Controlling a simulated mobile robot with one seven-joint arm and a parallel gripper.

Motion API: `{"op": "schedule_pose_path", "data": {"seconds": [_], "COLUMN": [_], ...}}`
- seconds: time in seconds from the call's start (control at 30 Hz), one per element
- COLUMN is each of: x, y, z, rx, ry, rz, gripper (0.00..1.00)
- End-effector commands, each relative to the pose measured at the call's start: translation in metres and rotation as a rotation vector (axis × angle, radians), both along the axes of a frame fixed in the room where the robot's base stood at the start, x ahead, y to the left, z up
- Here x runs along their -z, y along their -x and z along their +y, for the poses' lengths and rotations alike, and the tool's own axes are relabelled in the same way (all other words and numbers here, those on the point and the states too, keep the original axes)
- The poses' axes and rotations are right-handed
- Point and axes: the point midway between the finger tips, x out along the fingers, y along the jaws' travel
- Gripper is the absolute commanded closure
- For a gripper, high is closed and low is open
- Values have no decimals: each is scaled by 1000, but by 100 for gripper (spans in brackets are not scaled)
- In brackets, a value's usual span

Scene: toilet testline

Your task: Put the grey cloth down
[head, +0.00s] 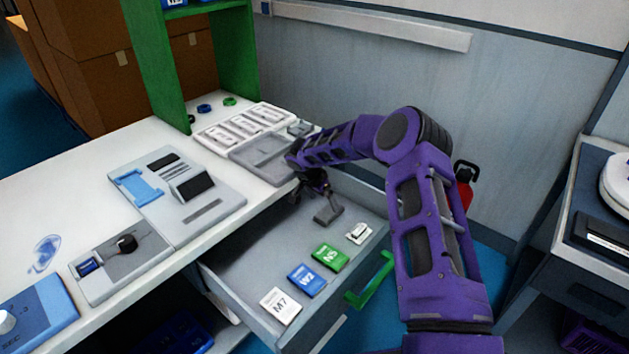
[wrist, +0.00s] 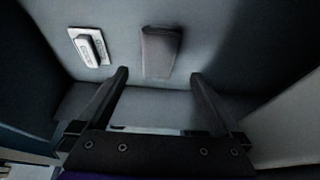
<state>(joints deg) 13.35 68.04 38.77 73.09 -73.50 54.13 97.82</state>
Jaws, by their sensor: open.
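A small grey folded block, which looks like the grey cloth (head: 327,214), lies on the floor of the open drawer (head: 250,262). In the wrist view the grey cloth (wrist: 161,52) lies flat just beyond the fingertips, roughly centred between them. My gripper (head: 315,192) reaches down into the back of the drawer. In the wrist view my gripper (wrist: 160,76) has its two fingers spread wide with nothing between them. In the head view the fingers are dark and partly hidden by the wrist.
The drawer also holds a white tile (head: 280,305), a blue tile (head: 305,280), a green tile (head: 329,257) and a small white piece (head: 359,233). The drawer has a green handle (head: 370,281). The bench (head: 75,205) bears devices, a grey tray (head: 268,158) and a blue smear (head: 45,252).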

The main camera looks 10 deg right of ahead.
Motion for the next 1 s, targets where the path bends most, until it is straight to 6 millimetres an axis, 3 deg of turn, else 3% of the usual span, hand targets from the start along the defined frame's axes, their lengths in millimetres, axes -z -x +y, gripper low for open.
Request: {"op": "schedule_pose_path", "data": {"seconds": [0.03,0.2,0.4,0.6,1.0], "x": [-14,-50,-82,-95,-97], "y": [3,13,22,27,28], "z": [3,14,24,29,29], "rx": [-1,-2,-1,1,1], "ry": [3,2,2,0,0], "rz": [-3,-4,-2,0,1], "gripper": [0,0,0,0,0]}}
